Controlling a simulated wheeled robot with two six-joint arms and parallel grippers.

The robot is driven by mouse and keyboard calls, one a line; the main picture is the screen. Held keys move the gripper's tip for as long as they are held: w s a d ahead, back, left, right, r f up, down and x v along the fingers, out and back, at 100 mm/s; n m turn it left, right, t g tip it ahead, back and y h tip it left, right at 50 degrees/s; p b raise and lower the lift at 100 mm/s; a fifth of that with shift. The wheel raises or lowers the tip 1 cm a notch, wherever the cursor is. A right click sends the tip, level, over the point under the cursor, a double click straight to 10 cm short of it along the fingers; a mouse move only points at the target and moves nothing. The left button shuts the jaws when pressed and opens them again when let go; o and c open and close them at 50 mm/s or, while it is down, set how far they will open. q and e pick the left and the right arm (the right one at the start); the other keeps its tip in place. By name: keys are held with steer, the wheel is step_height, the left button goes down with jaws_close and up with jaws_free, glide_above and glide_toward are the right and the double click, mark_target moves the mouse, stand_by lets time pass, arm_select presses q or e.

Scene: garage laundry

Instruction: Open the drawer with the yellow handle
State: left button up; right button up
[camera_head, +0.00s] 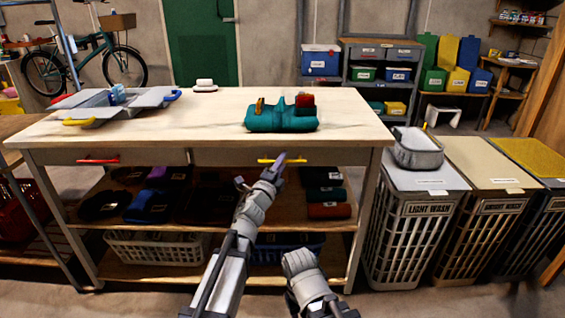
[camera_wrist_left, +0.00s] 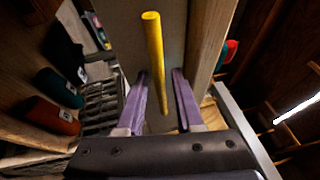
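The yellow handle (camera_head: 297,161) is a horizontal bar on the front of the right-hand drawer (camera_head: 225,157) under the workbench top. The drawer front looks flush with the bench, so it appears shut. My left gripper (camera_head: 280,160) is at the handle in the head view and covers part of it. In the left wrist view its two purple fingers (camera_wrist_left: 160,100) are apart, with the yellow bar (camera_wrist_left: 154,60) running between them. I cannot tell whether either finger touches it. My right arm shows low in the head view, but its fingers do not show.
A drawer with a red handle (camera_head: 98,161) is to the left. The wooden benchtop (camera_head: 200,125) holds a teal bag (camera_head: 282,118) and a grey tray (camera_head: 110,106). Folded clothes and baskets fill the shelves below.

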arm_select(q)
jaws_close()
stand_by(1.1)
